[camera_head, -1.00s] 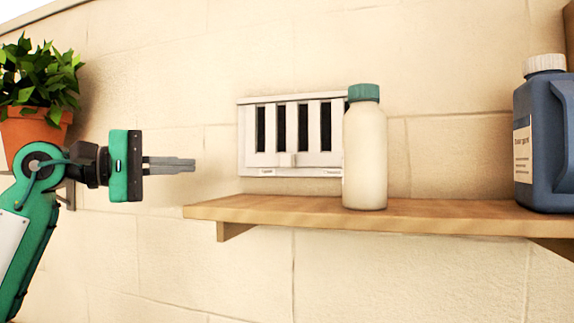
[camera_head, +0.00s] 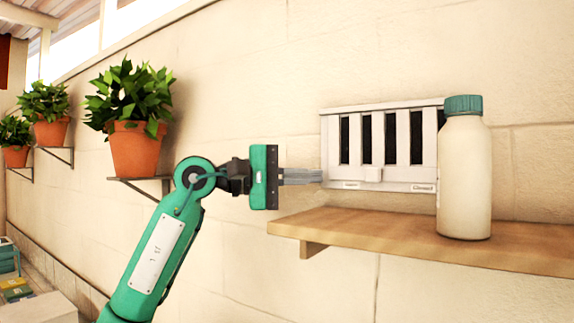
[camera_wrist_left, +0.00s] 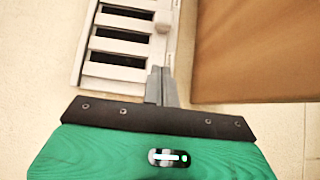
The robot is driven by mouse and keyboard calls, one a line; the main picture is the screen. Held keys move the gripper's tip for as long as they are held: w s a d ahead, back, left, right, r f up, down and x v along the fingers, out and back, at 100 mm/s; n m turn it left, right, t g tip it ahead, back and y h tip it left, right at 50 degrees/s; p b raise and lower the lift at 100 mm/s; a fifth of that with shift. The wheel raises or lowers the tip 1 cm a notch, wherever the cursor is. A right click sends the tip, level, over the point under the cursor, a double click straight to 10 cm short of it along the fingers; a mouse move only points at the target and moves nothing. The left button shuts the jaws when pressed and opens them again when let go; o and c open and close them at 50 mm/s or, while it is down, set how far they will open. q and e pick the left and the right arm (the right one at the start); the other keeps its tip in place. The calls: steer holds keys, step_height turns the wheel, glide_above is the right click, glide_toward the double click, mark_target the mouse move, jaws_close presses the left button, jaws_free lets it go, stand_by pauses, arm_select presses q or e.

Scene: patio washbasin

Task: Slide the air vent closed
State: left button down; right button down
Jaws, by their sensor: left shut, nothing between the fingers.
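The white air vent (camera_head: 378,119) is mounted on the wall, with dark open slots between its white slats. A small knob (camera_head: 372,174) sticks out at its lower middle. My left gripper (camera_head: 320,176) is shut and empty, its fingertips close to the vent's lower left corner in the head view. I cannot tell whether they touch it. In the left wrist view the vent (camera_wrist_left: 100,69) lies ahead of the shut fingers, and the knob (camera_wrist_left: 162,24) shows farther along its edge. The bottle hides the vent's right end in the head view. My right gripper is out of view.
A wooden shelf (camera_head: 350,227) runs just below the vent; it also shows in the left wrist view (camera_wrist_left: 255,50). A white bottle with a green cap (camera_head: 464,175) stands on it. Potted plants (camera_head: 135,150) sit on wall brackets at the left.

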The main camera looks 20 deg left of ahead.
mark_target(367, 177)
arm_select(q)
steer(key=p+x, duration=0.1)
steer(key=x, duration=0.3)
steer(key=shift+r+p, duration=0.25)
steer(key=shift+p, duration=0.1)
steer(key=shift+s+d+f+p, duration=0.15)
steer(key=shift+d+p, duration=0.15)
steer(key=shift+d, duration=0.25)
steer(key=shift+s+d+p, duration=0.15)
steer(key=shift+d+p, duration=0.15)
steer(key=shift+d, duration=0.25)
steer(key=shift+s+d, duration=0.25)
steer(key=shift+d, duration=0.25)
steer(key=shift+d+f, duration=0.15)
steer(key=shift+s+d+f, duration=0.1)
steer(key=shift+s+d, duration=0.05)
steer(key=shift+d, duration=0.4)
steer(key=shift+s+d+b, duration=0.1)
steer(key=shift+d+b, duration=0.45)
steer(key=shift+d, duration=0.2)
steer(key=shift+a, duration=0.1)
